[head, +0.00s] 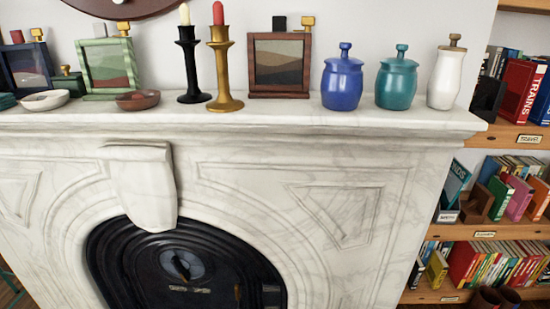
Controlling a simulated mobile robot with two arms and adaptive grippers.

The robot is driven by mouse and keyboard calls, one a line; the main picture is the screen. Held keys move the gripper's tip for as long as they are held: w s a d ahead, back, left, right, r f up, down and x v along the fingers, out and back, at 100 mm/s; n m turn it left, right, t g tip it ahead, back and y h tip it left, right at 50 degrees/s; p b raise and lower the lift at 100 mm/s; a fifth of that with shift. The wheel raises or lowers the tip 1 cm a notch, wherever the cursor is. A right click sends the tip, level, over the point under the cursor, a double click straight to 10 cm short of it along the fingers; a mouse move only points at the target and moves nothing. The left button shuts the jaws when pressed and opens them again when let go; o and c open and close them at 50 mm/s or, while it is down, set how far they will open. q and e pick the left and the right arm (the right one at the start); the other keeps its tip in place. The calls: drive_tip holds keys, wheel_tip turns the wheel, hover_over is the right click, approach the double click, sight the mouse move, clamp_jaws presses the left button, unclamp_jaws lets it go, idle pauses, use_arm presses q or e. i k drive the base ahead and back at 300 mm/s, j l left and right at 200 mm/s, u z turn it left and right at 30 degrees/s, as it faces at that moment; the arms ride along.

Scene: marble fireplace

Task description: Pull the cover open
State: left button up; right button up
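The cover (215,262) is a dark, arched panel filling the opening of the white marble fireplace (290,185). It looks closed. It bears a round dial-like piece (182,265) near its upper middle and a small light plate below that. A small brownish upright piece (237,291), possibly a handle, is on its right part. The lower part of the cover is cut off by the bottom edge of the view. Neither of my grippers is in view.
The mantel (300,113) holds picture frames, bowls, a black candlestick (191,65), a gold candlestick (223,65) and blue (342,85), teal (396,82) and white (445,80) jars. A bookshelf (500,235) stands at right. Nothing visible stands before the cover.

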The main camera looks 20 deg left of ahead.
sight(154, 288)
drive_tip(key=u, duration=1.3)
